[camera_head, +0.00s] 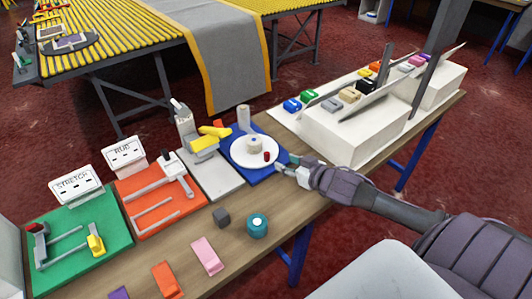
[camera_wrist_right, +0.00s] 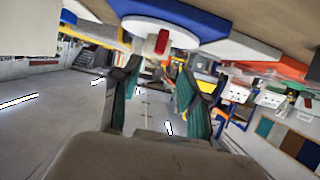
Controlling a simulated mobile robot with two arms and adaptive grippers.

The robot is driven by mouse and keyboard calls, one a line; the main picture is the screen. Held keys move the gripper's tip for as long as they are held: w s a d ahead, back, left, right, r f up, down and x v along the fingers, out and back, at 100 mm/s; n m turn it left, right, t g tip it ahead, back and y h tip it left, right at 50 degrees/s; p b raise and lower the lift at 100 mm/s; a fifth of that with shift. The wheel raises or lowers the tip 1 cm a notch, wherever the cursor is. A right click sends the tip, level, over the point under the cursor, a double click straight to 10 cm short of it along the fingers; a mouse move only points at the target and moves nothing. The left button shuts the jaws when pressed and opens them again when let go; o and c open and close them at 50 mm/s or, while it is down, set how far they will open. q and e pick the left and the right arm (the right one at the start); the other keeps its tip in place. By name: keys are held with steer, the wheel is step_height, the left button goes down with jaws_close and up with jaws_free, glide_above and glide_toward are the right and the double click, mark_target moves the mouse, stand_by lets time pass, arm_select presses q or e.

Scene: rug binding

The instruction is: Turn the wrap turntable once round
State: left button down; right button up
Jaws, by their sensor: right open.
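The wrap turntable is a round white disc (camera_head: 241,157) on a blue base (camera_head: 268,171), near the middle of the head view. A small red peg (camera_head: 266,156) stands near the disc's near right edge, and a pale round piece (camera_head: 254,144) sits at its centre. My right gripper (camera_head: 281,168) is at the disc's right front side, close to the red peg. In the right wrist view the disc (camera_wrist_right: 140,30) and red peg (camera_wrist_right: 162,42) appear inverted, beyond my spread, empty fingers (camera_wrist_right: 158,70). My left gripper is not in view.
Left of the turntable are a light plate with a yellow-handled device (camera_head: 204,144), an orange RUB board (camera_head: 150,213) and a green STRETCH board (camera_head: 70,268). White stands (camera_head: 350,138) fill the right.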

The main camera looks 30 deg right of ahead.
mark_target(269, 156)
steer(key=x, duration=0.5)
steer(key=shift+w, duration=0.3)
steer(key=x, duration=0.4)
steer(key=shift+w+f+p, duration=0.25)
steer(key=shift+f+p, duration=0.1)
steer(key=shift+w+f, duration=0.2)
steer(key=shift+w, duration=0.15)
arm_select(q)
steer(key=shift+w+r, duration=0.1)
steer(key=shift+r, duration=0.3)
arm_select(e)
steer(key=shift+c, duration=0.2)
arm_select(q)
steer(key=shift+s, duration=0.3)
arm_select(e)
jaws_close()
